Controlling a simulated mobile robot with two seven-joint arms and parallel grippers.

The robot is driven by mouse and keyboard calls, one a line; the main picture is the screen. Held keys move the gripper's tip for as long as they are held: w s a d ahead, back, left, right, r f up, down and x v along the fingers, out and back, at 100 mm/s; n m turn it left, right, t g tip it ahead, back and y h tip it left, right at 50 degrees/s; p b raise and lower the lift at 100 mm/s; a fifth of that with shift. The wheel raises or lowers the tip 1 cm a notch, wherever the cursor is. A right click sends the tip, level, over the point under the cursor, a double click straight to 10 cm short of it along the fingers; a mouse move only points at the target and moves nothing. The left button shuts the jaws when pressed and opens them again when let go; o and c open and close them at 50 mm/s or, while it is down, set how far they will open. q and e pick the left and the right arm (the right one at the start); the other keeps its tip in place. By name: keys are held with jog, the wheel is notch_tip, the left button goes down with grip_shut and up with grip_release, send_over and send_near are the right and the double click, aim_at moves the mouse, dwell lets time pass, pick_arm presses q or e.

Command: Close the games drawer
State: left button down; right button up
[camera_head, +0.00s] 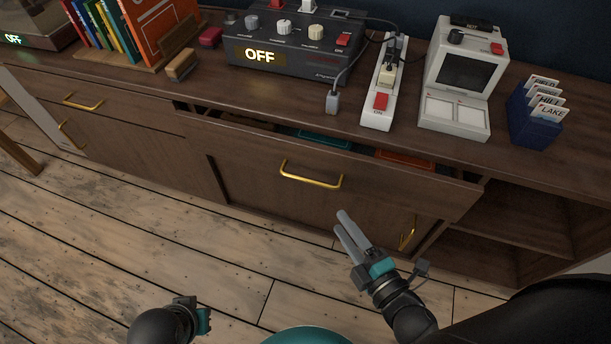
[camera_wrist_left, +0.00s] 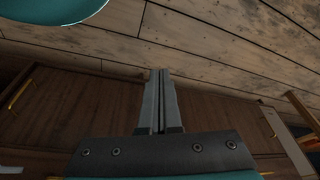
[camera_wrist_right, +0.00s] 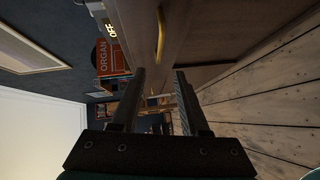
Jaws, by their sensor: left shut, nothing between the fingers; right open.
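The games drawer (camera_head: 400,186) is pulled out from the long wooden cabinet. Its front has a gold bar handle (camera_head: 311,182), and teal and orange-red items (camera_head: 405,158) show in the gap behind the front. My right gripper (camera_head: 342,221) is open and empty, in front of and below the drawer front, right of the handle and apart from it. In the right wrist view, a gold handle (camera_wrist_right: 161,36) appears beyond the open fingers. My left gripper (camera_wrist_left: 161,72) is shut and empty; its wrist shows low in the head view, away from the drawer.
On the cabinet top stand a dark control box (camera_head: 290,50) reading OFF, a power strip (camera_head: 381,100), a white device (camera_head: 462,78) and a blue card holder (camera_head: 535,118). Another drawer handle (camera_head: 83,102) is at left. The plank floor (camera_head: 240,270) in front is clear.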

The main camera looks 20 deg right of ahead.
aim_at(311, 180)
pick_arm(q)
notch_tip(311, 180, up, 8)
jog(key=t+b, duration=0.1)
jog(key=b, duration=0.2)
jog(key=shift+w+b, duration=0.3)
jog(key=shift+b, duration=0.1)
pick_arm(e)
jog(key=shift+x, duration=7.4)
pick_arm(q)
jog(key=shift+r, duration=0.1)
pick_arm(e)
grip_shut()
pick_arm(q)
jog(key=shift+d, duration=0.1)
